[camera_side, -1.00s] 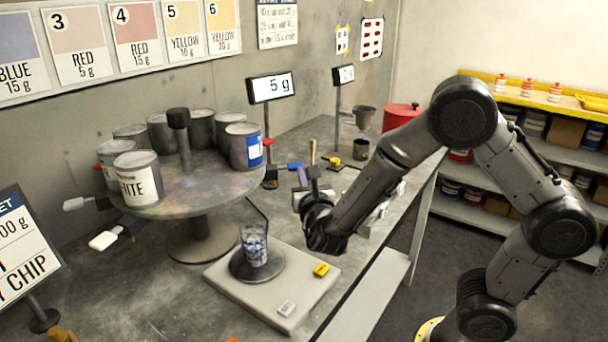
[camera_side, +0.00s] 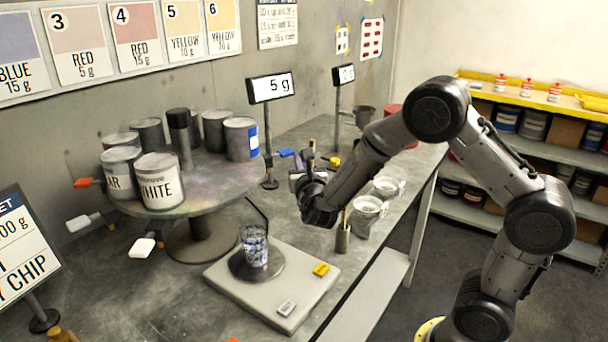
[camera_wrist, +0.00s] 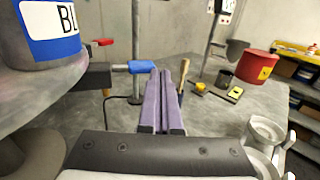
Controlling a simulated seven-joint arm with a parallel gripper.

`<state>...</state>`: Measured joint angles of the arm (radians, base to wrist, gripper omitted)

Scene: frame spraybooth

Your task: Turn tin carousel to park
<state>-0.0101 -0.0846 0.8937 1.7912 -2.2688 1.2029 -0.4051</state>
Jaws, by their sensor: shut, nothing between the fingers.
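The tin carousel (camera_side: 222,183) is a round grey turntable on a pedestal at the left, with a dark central post (camera_side: 180,138). It bears several grey tins, including the WHITE tin (camera_side: 159,182) in front. The tin with a blue label (camera_side: 241,138) is at its right; its label reads "BL" in the wrist view (camera_wrist: 55,30). Coloured handles stick out below the rim, among them a blue one (camera_wrist: 140,67). My gripper (camera_wrist: 165,75), with purple fingers, is shut and empty just right of the blue handle; I cannot tell whether they touch. The carousel's right rim shows at the wrist view's left edge.
A scale (camera_side: 268,290) with a glass cup (camera_side: 254,246) stands in front of the carousel. Display posts rise behind, one reading 5 g (camera_side: 271,87). Clear containers (camera_side: 368,207) and a small pot with a brush (camera_side: 343,238) stand right of my gripper. A red pot (camera_wrist: 247,65) is farther back.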

